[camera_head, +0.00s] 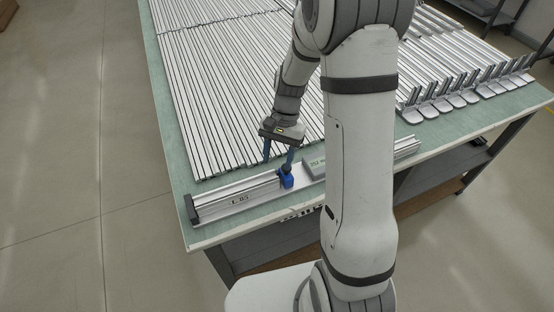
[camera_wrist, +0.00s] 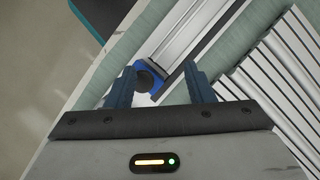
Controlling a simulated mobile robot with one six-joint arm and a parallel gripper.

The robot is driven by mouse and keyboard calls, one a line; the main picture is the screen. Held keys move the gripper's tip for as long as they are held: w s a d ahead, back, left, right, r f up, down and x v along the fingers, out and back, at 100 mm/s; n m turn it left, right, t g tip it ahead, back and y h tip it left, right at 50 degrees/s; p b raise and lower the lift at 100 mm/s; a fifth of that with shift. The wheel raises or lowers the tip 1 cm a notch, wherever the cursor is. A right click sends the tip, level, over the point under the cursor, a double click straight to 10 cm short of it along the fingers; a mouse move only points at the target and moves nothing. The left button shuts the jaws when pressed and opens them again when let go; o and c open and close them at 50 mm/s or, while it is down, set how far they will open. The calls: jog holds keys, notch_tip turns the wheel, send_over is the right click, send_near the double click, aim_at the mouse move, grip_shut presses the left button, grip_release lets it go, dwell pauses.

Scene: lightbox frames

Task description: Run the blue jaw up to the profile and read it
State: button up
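The blue jaw (camera_head: 286,178) sits on the silver measuring rail (camera_head: 226,213) near the table's front edge. It has a dark round knob and also shows in the wrist view (camera_wrist: 148,76). A silver profile (camera_head: 238,190) lies along the rail, between the dark end stop (camera_head: 191,209) and the jaw. I cannot tell whether jaw and profile touch. My gripper (camera_head: 279,157) points down over the jaw with its two blue fingers apart. In the wrist view my gripper (camera_wrist: 160,80) has the jaw between its fingers, nearer the left one. A grey-green readout box (camera_head: 314,167) stands right of the jaw, its figures too small to read.
Many long profiles (camera_head: 225,85) lie side by side on the green bench top (camera_head: 182,150) behind the rail. More profiles with upright ends and pale pads (camera_head: 450,103) fill the right side. A strip of bench is clear at the front left.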

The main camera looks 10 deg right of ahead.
jog(key=p+v, duration=0.4)
jog(key=v, duration=0.2)
jog(key=shift+r, duration=0.3)
jog(key=shift+w, duration=0.1)
dwell(0.5)
jog(key=b+v, duration=0.1)
jog(key=v, duration=0.6)
jog(key=shift+r, duration=0.4)
jog(key=shift+w+d, duration=0.1)
jog(key=s+r+n+t+h+b, duration=0.1)
jog(key=s+r+n+t+b, duration=0.1)
jog(key=s, duration=0.7)
jog(key=s+r+n+t+h+b, duration=0.1)
jog(key=s+n+t, duration=0.4)
jog(key=s, duration=0.5)
jog(key=shift+r+h+b, duration=0.3)
jog(key=shift+r+b, duration=0.05)
jog(key=shift+r, duration=0.45)
